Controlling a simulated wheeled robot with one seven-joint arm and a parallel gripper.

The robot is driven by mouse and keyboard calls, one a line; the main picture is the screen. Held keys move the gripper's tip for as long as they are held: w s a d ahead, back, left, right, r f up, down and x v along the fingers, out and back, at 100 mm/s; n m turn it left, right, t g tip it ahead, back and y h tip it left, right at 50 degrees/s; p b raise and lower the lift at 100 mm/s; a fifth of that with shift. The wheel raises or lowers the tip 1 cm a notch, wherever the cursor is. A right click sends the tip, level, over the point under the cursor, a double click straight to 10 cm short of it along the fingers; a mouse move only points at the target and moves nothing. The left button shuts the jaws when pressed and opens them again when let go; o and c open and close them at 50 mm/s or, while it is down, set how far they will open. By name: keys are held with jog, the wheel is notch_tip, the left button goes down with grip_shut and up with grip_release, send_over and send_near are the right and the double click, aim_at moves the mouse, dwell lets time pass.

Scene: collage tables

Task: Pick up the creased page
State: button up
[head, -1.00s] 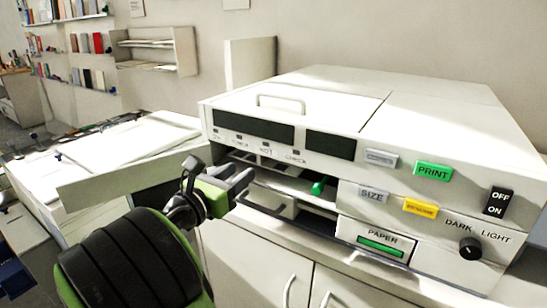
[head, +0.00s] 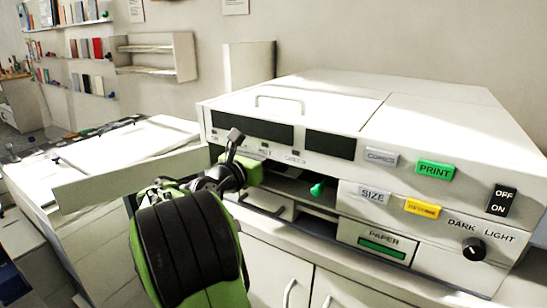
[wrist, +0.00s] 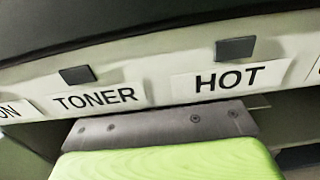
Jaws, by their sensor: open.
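I cannot make out the creased page in either view. The copier (head: 440,125) is a large white machine with an open slot (head: 290,185) below its dark front panels. My gripper (head: 250,172) is open at the left part of this slot, just under the row of indicator labels. The arm partly hides the slot's left end, and the inside is dark. In the wrist view the green and grey end of my gripper (wrist: 165,135) lies just below the TONER and HOT labels. I see nothing held.
A green lever (head: 317,189) sticks out in the slot, right of my gripper. A white side tray (head: 120,180) juts out at left. Wall shelves (head: 155,58) stand far back.

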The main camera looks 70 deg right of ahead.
jog(key=shift+c, duration=0.4)
grip_shut()
jog(key=shift+r, duration=0.1)
